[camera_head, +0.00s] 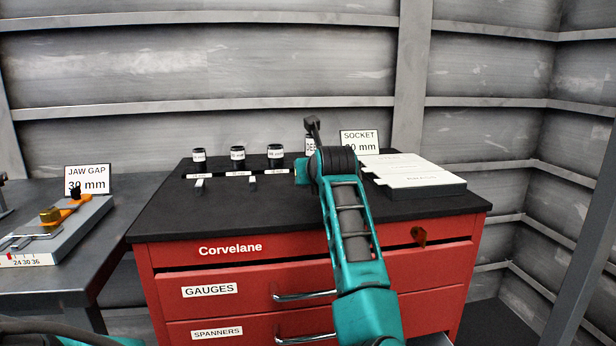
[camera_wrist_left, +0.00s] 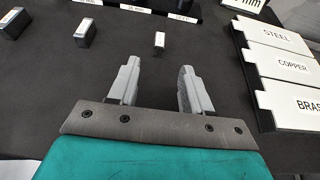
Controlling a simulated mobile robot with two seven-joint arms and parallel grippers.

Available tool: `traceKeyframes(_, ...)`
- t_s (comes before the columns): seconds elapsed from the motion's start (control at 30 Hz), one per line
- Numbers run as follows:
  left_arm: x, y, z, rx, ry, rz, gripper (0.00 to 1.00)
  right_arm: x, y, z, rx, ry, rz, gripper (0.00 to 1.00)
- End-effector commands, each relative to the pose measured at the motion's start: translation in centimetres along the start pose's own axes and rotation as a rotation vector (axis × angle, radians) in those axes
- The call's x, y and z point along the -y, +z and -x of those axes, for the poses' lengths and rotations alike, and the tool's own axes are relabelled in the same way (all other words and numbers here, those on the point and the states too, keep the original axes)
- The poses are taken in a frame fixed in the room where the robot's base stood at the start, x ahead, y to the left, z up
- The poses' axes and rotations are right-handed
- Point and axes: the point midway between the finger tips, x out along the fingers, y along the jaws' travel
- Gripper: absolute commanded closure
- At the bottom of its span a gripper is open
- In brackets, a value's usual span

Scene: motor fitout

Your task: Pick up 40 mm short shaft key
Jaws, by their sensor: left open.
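Three small dark keys with pale end faces stand apart on the black cabinet top (camera_head: 170,215). In the left wrist view they are a left key (camera_wrist_left: 12,22), a middle key (camera_wrist_left: 85,34) and a right key (camera_wrist_left: 159,41), which looks smallest. Their label strips are too small to read, so I cannot tell which is the 40 mm short one. The head view shows two keys (camera_head: 199,186) (camera_head: 252,182); my arm likely hides the third. My left gripper (camera_wrist_left: 158,78) is open and empty, with the right key beyond its fingertips, roughly between them. My right gripper is not in view.
Slabs marked STEEL (camera_wrist_left: 276,36), COPPER (camera_wrist_left: 290,67) and BRASS (camera_wrist_left: 295,105) lie right of my left gripper. Several black canisters (camera_head: 237,153) and a SOCKET sign (camera_head: 359,140) stand behind the keys. A side bench (camera_head: 95,255) holds a JAW GAP sign (camera_head: 88,179).

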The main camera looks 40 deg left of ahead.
Motion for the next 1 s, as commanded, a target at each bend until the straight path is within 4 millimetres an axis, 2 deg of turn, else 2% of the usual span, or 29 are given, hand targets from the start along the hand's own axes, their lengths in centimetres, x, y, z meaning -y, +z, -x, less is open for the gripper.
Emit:
traceKeyframes(0.3,-0.1,0.0,-5.7,0.000,0.002,-0.001,0.51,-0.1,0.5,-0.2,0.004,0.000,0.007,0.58)
traceKeyframes(0.53,-0.1,0.0,-9.2,0.001,0.000,0.001,0.51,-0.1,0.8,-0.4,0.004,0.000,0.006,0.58)
traceKeyframes(0.8,-0.1,0.0,-11.3,0.001,-0.001,0.003,0.51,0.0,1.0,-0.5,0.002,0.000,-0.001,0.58)
traceKeyframes(1.0,0.0,0.0,-11.6,0.001,-0.001,0.002,0.51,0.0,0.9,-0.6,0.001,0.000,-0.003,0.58)
